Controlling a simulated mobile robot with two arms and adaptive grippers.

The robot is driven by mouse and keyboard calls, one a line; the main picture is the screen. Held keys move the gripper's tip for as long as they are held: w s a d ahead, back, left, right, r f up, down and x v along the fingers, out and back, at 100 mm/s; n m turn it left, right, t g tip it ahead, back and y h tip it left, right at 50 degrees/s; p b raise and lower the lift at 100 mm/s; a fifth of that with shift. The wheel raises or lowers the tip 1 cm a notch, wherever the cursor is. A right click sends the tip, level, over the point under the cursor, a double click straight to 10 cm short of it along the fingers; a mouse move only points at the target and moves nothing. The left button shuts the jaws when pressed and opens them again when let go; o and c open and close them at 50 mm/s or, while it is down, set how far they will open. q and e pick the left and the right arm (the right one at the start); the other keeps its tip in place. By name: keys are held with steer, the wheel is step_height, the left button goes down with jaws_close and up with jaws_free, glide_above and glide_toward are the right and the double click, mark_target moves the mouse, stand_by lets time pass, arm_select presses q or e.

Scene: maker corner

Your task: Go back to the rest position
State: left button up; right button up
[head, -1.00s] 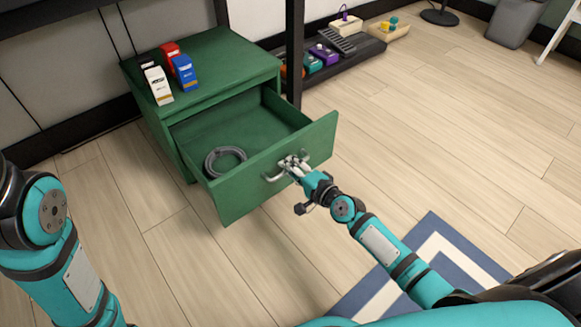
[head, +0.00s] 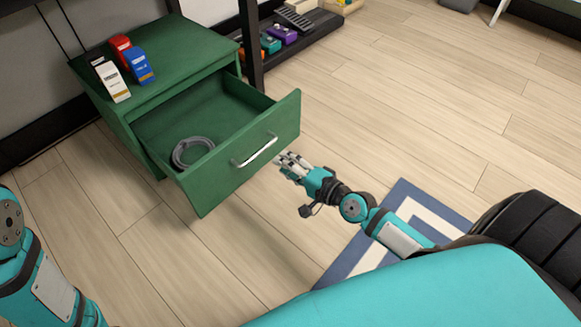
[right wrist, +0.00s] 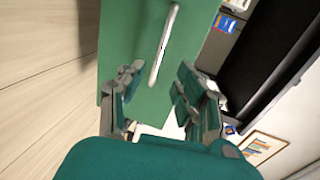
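My right gripper (head: 290,165) is just in front of the open green drawer (head: 240,180), clear of its metal handle (head: 256,151). In the right wrist view its fingers (right wrist: 155,92) are spread apart, with the handle (right wrist: 163,45) and the drawer front beyond them and nothing between them. My left arm (head: 40,275) comes in at the lower left of the head view; its gripper is out of the picture.
The drawer is pulled out of a green cabinet (head: 165,45) and holds a coiled grey cable (head: 192,153). Several small boxes, one of them blue (head: 139,66), stand on the cabinet top. The wooden floor (head: 420,110) to the right is open, with a blue-and-white rug (head: 345,262) near me.

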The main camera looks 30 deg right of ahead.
steer(key=shift+v, duration=0.75)
